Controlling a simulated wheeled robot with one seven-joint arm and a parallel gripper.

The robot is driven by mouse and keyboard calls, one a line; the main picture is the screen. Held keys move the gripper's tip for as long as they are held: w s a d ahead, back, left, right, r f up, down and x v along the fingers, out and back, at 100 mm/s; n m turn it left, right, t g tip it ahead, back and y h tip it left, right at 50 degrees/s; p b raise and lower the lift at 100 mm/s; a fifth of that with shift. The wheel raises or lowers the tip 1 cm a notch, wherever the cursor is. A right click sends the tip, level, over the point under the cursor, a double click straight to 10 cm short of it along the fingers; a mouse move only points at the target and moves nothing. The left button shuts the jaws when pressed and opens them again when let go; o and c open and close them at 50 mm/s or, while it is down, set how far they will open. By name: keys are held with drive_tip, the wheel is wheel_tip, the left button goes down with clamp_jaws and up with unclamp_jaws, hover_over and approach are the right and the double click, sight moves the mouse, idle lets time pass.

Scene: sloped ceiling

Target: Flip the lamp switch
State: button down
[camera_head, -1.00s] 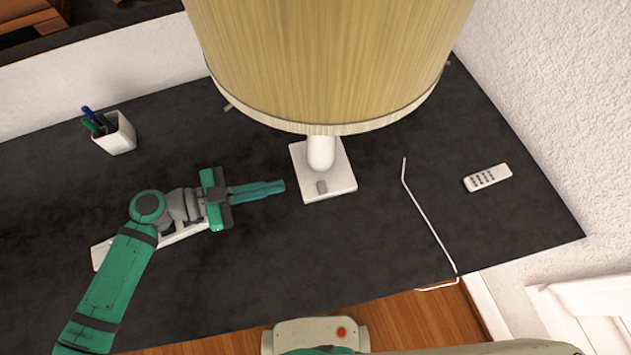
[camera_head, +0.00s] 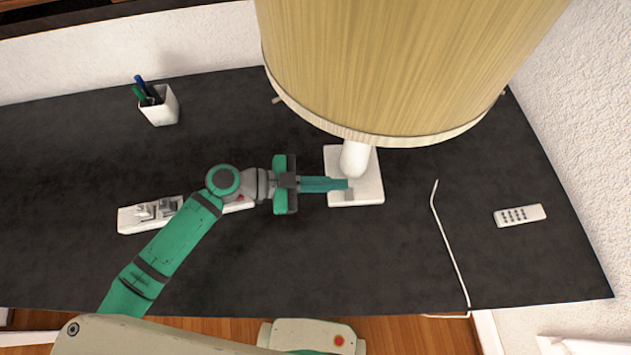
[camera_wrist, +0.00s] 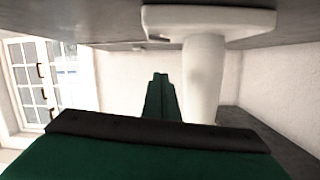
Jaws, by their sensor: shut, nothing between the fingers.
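The lamp has a wide tan shade (camera_head: 400,70), a white post (camera_head: 355,160) and a square white base (camera_head: 369,190) on the dark desk. A small grey switch (camera_head: 349,195) sits on the base in front of the post, partly covered by my fingertips. My gripper (camera_head: 345,184) is shut and empty, reaching in from the left over the base, its tips at the switch; I cannot tell if they touch it. In the wrist view, the closed fingers (camera_wrist: 160,95) point forward, left of the post (camera_wrist: 203,80), with the base (camera_wrist: 235,20) at the top.
A white pen cup (camera_head: 159,105) stands at the back left. A white power strip (camera_head: 130,220) lies behind my arm. A white cord (camera_head: 450,240) and a white remote (camera_head: 520,215) lie right of the lamp. The desk's front middle is clear.

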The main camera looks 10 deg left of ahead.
sight(338, 193)
drive_tip(key=shift+x, duration=0.95)
wheel_tip(338, 193, down, 2)
drive_tip(key=shift+w+a+f, duration=0.15)
drive_tip(key=shift+w+a, duration=0.05)
drive_tip(key=shift+f, duration=0.75)
drive_tip(key=shift+w+a, duration=0.1)
